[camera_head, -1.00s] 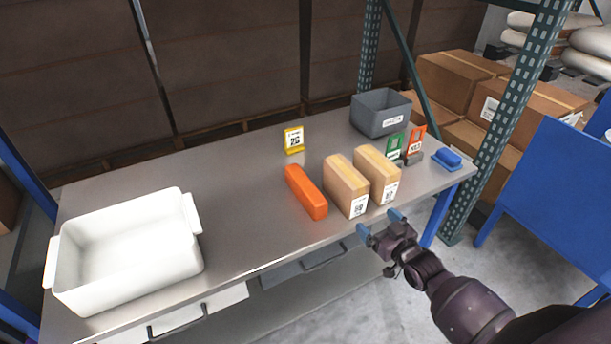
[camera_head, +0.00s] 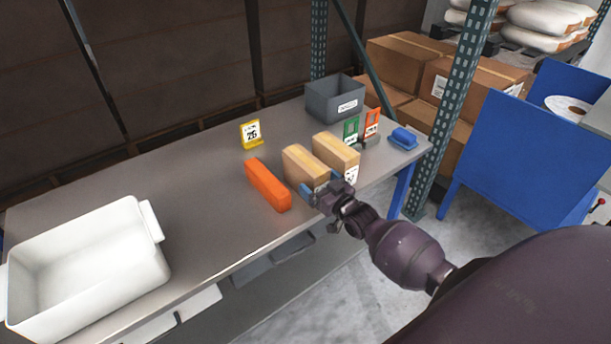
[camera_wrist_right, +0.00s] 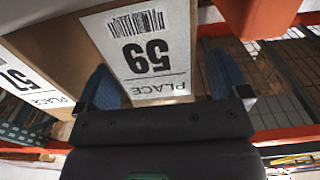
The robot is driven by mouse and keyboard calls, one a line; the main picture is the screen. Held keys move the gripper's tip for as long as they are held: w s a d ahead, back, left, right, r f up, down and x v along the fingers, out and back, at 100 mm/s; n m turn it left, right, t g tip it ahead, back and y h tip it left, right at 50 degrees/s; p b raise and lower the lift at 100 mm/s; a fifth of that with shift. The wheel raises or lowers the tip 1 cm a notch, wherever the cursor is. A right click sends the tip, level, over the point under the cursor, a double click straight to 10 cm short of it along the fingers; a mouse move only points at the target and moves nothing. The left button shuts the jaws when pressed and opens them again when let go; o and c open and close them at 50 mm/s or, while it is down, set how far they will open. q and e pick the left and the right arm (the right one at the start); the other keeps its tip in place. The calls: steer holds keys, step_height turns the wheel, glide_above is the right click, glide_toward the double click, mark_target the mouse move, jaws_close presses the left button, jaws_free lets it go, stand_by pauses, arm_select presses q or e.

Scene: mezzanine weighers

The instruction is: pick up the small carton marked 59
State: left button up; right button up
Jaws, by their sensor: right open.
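The small carton marked 59 (camera_head: 303,165) stands on the grey table near its front edge, the left one of two similar tan cartons. Its white label with 59 fills the upper middle of the right wrist view (camera_wrist_right: 150,55), upside down there. My right gripper (camera_head: 320,190) is at the carton's front face and hides its label in the head view. The gripper is open, with one blue finger to each side of the label in the right wrist view (camera_wrist_right: 162,80). I cannot tell whether the fingers touch the carton. My left gripper is not in view.
The other tan carton (camera_head: 337,152) stands close on the right. An orange block (camera_head: 268,185) lies close on the left. A yellow 26 sign (camera_head: 251,134), a grey bin (camera_head: 335,100) and a blue item (camera_head: 403,138) stand farther off. A white tub (camera_head: 85,265) is at left.

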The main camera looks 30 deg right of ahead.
steer(key=shift+w, duration=1.25)
steer(key=shift+r, duration=0.1)
steer(key=c, duration=1.3)
